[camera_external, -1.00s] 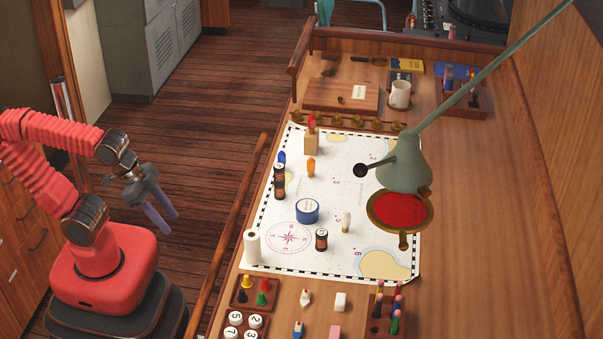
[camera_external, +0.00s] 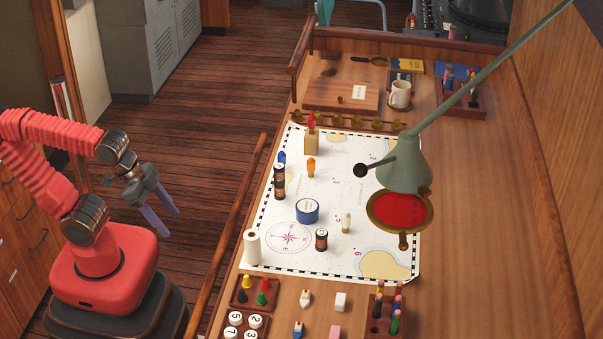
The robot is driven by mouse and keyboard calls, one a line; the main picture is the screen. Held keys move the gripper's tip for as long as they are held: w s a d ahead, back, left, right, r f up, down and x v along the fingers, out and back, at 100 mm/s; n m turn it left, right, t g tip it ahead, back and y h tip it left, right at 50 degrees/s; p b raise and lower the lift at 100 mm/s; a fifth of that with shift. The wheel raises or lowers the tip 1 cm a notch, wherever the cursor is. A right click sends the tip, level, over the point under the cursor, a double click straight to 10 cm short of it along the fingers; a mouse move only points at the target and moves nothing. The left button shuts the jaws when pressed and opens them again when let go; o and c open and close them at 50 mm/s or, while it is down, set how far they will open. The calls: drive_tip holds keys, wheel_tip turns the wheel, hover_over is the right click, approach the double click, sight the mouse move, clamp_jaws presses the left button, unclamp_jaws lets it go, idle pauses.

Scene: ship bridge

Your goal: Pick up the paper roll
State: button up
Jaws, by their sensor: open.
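The paper roll (camera_external: 252,247) is a white cylinder standing upright on the near left corner of the chart (camera_external: 345,262), beside the compass rose. My gripper (camera_external: 166,221) is at the left, over the floor side of the table's wooden rail and apart from the roll. Its two grey-purple fingers point down and to the right. They are open with nothing between them.
A wooden rail (camera_external: 226,240) runs along the table's left edge, between my gripper and the roll. A tray of coloured pegs (camera_external: 254,293) sits just in front of the roll. A dark battery-like cylinder (camera_external: 321,239) and a blue tin (camera_external: 307,211) stand to its right. A green lamp (camera_external: 405,165) overhangs the chart.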

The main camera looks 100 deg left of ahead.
drive_tip(key=w+d+f+m+g+y, duration=0.1)
drive_tip(key=d+f+m+g+y, duration=0.1)
drive_tip(key=f+m+y, duration=0.35)
drive_tip(key=d+f+m+g+y, duration=0.2)
drive_tip(key=f+m+g, duration=0.1)
drive_tip(key=f+m, duration=0.5)
drive_tip(key=w+d+r+m+t+y, duration=0.2)
drive_tip(key=w+r+m+t+y, duration=0.1)
drive_tip(key=w+r+m+t, duration=0.1)
drive_tip(key=w+d+r+m+t+y, duration=0.2)
drive_tip(key=w+r+m+t+y, duration=0.1)
drive_tip(key=w+m+t, duration=0.4)
drive_tip(key=w+r+m, duration=0.1)
drive_tip(key=w, duration=0.1)
drive_tip(key=shift+w+d+r+m, duration=0.25)
drive_tip(key=shift+w+r+m, duration=0.05)
drive_tip(key=shift+w+m, duration=0.05)
